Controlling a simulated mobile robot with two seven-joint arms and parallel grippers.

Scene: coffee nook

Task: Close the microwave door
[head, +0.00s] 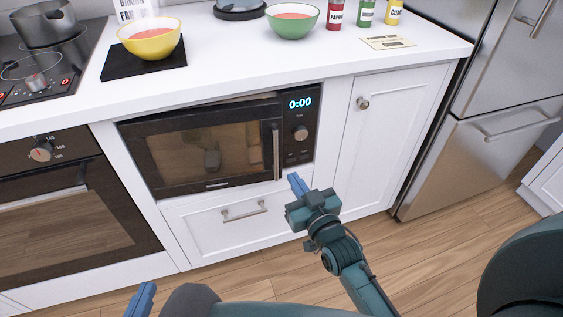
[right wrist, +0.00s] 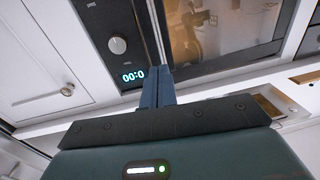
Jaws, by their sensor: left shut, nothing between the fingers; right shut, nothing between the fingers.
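The black microwave (head: 300,118) is built in under the counter, with its clock and knob panel on the right. Its door (head: 215,145) has a dark glass window and an upright metal handle (head: 276,152). The door looks slightly ajar, with a thin wedge showing along its top edge. My right gripper (head: 297,183) is shut and empty, just below and right of the handle's lower end. In the right wrist view its blue fingers (right wrist: 157,86) point at the handle (right wrist: 153,30) and panel; contact cannot be told. My left gripper (head: 146,290) is shut and empty at the bottom edge.
A drawer (head: 215,222) lies below the microwave, an oven (head: 60,220) left, and a cabinet door (head: 385,145) right. The counter (head: 230,72) holds a yellow bowl (head: 150,40), a green bowl (head: 292,22) and small jars. The fridge (head: 500,110) stands far right. Floor is clear.

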